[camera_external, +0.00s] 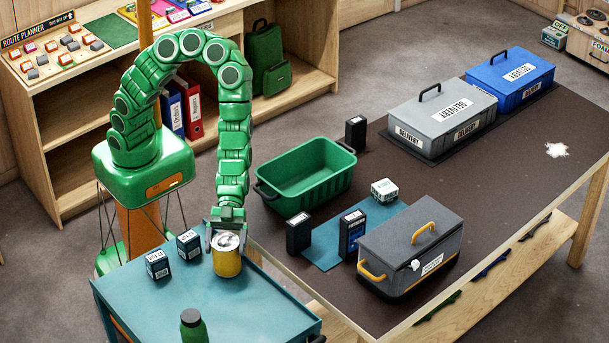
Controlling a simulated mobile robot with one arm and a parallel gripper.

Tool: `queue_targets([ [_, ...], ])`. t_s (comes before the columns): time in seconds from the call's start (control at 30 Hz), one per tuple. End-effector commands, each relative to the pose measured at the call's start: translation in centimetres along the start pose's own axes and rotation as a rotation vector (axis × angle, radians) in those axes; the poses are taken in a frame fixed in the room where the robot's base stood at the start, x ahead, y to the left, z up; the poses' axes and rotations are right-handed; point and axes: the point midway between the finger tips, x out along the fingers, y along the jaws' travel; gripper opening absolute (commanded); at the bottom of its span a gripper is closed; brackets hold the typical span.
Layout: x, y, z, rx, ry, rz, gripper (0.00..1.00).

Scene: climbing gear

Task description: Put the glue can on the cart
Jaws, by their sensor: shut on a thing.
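The glue can appears to be the yellow can with a silver top (227,264), over the right part of the blue-green cart's top (150,305). My gripper (226,240) points down from above and is shut on the can's upper part, a finger on each side. The can is upright. Its base is at or very close to the cart's surface; I cannot tell whether it touches.
A green bottle (193,328) stands at the near edge. The dark table (400,160) to the right holds a green tub (305,178) and a grey cooler (412,245).

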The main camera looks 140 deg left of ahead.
Motion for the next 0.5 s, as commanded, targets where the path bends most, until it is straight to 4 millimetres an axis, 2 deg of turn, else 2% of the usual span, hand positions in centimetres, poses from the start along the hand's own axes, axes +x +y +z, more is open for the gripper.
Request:
queue_targets([
  [0.47,0.19,-0.01,0.43,0.001,0.002,0.0,0.35],
  [0.5,0.2,0.0,0.45,0.001,0.002,0.0,0.92],
])
